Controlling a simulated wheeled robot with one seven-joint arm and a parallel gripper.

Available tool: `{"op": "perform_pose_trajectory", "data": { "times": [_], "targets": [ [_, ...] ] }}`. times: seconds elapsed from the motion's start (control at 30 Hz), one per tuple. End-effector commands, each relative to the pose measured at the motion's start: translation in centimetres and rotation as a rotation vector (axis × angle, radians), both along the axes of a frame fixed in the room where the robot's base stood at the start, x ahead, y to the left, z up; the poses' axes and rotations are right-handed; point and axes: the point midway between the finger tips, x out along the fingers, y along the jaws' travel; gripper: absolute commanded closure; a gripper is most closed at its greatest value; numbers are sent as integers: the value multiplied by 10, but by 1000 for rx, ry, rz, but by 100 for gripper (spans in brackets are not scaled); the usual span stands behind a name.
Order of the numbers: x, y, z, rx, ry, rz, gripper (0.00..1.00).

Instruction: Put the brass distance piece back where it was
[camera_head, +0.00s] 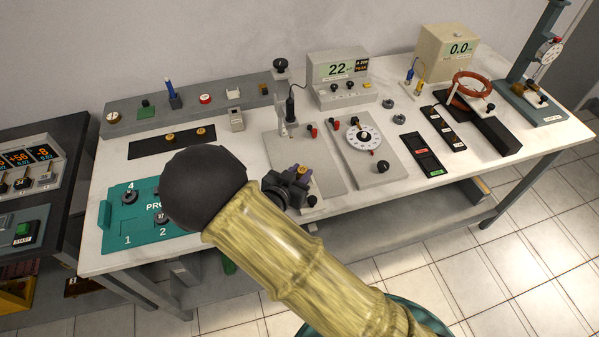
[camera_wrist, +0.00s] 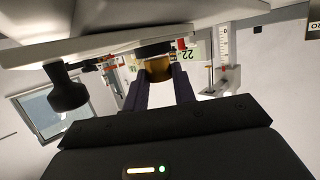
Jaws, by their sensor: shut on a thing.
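My gripper (camera_wrist: 160,88) is shut on the brass distance piece (camera_wrist: 158,68), a short golden cylinder held between the dark fingertips in the wrist view. A dark round disc (camera_wrist: 153,48) shows right at its far end; I cannot tell whether they touch. In the head view my gripper (camera_head: 300,178) is over the front part of a grey plate with a post, and the held piece is too small there to make out well. Two brass-coloured pieces (camera_head: 170,137) sit on a black strip (camera_head: 150,147) at the back left of the bench.
A teal numbered board (camera_head: 127,222) lies left, partly hidden by my arm. A meter reading 22 (camera_head: 338,70) stands behind. A dial plate (camera_head: 365,135), a black tray with green and red labels (camera_head: 422,155) and a red coil (camera_head: 473,84) are right. Bare bench shows between them.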

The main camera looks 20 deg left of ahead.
Motion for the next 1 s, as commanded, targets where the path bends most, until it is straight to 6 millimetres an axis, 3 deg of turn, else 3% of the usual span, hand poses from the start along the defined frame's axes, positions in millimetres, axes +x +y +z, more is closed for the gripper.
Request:
{"op": "perform_pose_trajectory", "data": {
  "times": [0.13, 0.17, 0.27, 0.7, 1.0],
  "targets": [
    [0, 0, -4, -1, -1, -1, 100],
    [0, 0, -5, 0, 0, -1, 72],
    [0, 0, -4, 0, 0, 0, 52],
    [0, 0, -5, 0, 0, 1, 52],
    [-49, 16, 4, 1, 2, 4, 52]
  ]
}}
